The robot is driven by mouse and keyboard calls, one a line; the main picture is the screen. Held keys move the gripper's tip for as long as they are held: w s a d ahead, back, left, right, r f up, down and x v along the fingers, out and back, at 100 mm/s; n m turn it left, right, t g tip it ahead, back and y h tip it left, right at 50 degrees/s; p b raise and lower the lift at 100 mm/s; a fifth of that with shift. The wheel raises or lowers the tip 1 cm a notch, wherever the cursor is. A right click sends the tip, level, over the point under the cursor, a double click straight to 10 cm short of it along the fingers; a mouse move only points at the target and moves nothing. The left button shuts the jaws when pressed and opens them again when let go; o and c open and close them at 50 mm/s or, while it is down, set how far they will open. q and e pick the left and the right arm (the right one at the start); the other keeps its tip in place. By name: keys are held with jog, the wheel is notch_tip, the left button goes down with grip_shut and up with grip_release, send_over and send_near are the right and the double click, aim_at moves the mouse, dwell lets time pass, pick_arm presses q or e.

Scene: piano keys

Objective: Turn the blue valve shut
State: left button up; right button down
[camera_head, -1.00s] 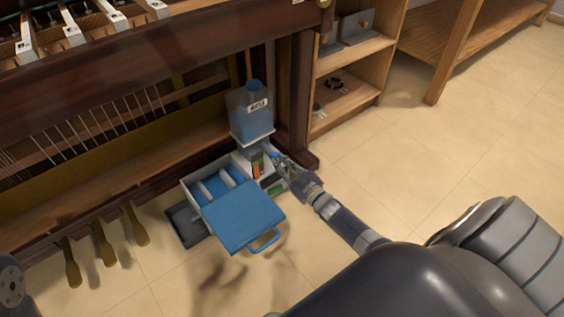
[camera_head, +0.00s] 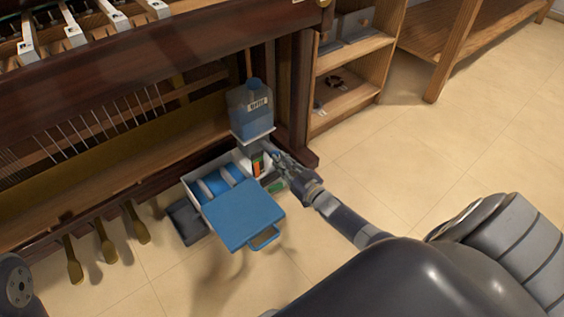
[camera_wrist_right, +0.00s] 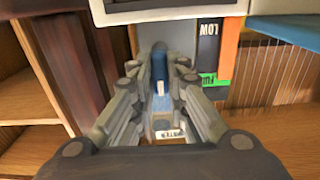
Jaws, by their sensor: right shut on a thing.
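My right gripper (camera_head: 276,157) reaches in from the lower right to the small white unit beneath the blue bottle. In the right wrist view, its fingers (camera_wrist_right: 160,88) are shut on the blue valve (camera_wrist_right: 159,68), a narrow upright blue piece with a pale mark. In the head view the fingers mostly hide the valve, so I cannot tell its exact angle. My left gripper is not in view.
A gauge marked LOW (camera_wrist_right: 208,50) is beside the valve. Wooden shelves (camera_head: 345,98) stand right of the piano leg. The tiled floor (camera_head: 440,150) at right is clear.

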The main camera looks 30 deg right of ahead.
jog(key=c, duration=1.6)
grip_release()
jog(key=s, duration=0.8)
jog(key=s+d, duration=0.1)
jog(key=s, duration=0.3)
